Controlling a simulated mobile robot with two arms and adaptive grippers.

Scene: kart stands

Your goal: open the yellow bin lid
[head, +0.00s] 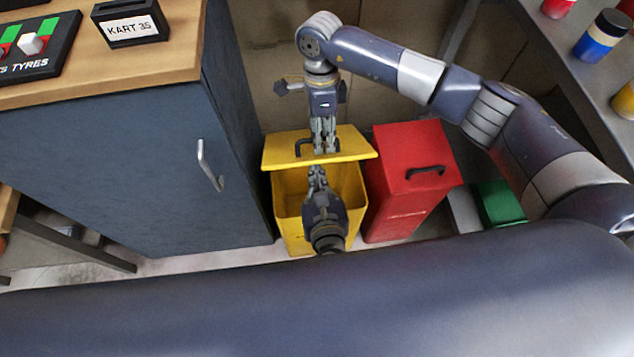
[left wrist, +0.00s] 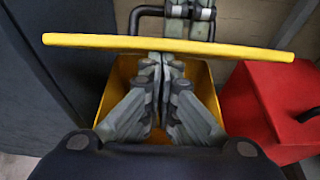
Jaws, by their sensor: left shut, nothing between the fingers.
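The yellow bin (head: 290,232) stands on the floor with its yellow lid (head: 352,142) raised partway; the opening shows below the lid. In the left wrist view the lid's edge (left wrist: 90,41) crosses above the yellow bin (left wrist: 118,88). My right gripper (head: 323,150) reaches down from above and is closed at the lid's black handle (head: 304,146); its fingers hide part of the handle. My left gripper (head: 317,172) is shut and empty, over the bin's opening, with its tips close under the lid's front edge. I cannot tell whether they touch it.
A red bin (head: 408,172) with a black handle stands close at the right. A blue-grey cabinet (head: 130,170) is close at the left. A green box (head: 498,203) lies farther right. A shelf (head: 568,88) with coloured jars is at the upper right.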

